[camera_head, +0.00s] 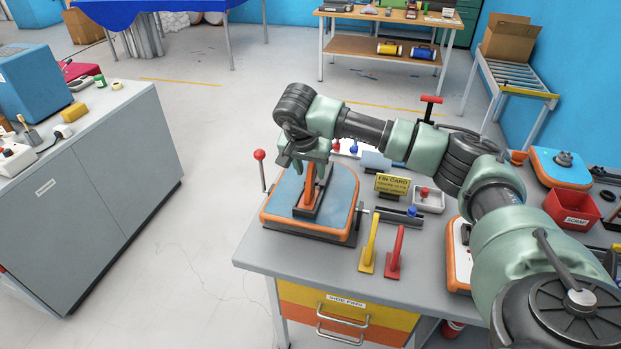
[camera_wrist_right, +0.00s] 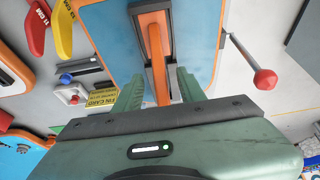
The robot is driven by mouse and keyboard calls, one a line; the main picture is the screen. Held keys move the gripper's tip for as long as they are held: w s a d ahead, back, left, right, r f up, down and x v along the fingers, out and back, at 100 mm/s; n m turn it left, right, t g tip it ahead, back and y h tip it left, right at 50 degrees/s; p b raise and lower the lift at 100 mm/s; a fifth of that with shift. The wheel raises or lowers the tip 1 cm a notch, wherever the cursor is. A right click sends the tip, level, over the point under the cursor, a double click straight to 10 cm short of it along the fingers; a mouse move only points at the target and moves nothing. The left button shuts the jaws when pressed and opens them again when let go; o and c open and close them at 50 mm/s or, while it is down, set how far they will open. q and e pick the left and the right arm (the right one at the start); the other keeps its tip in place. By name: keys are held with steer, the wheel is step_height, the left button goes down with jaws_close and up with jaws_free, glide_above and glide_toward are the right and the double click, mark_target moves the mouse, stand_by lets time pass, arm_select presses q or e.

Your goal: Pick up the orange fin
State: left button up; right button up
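The orange fin (camera_head: 308,187) stands upright in a dark slotted base (camera_head: 323,199) on a blue board piece with orange edges (camera_head: 341,187), at the left end of the grey workbench. My right gripper (camera_head: 312,165) is above it, pointing down. In the right wrist view, the orange fin (camera_wrist_right: 157,54) runs between the two green fingers of my right gripper (camera_wrist_right: 159,88). There is a gap on each side, so the gripper looks open around the fin's upper part. My left gripper is not in view.
A yellow fin (camera_head: 370,243) and a red fin (camera_head: 396,252) stand near the bench's front edge. A yellow sign (camera_head: 392,185) is behind them. A red-knobbed lever (camera_head: 261,170) rises left of the board piece. A red bin (camera_head: 571,208) is at right.

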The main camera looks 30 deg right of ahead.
steer(key=shift+x, duration=0.8)
jaws_close()
steer(key=shift+r, duration=0.15)
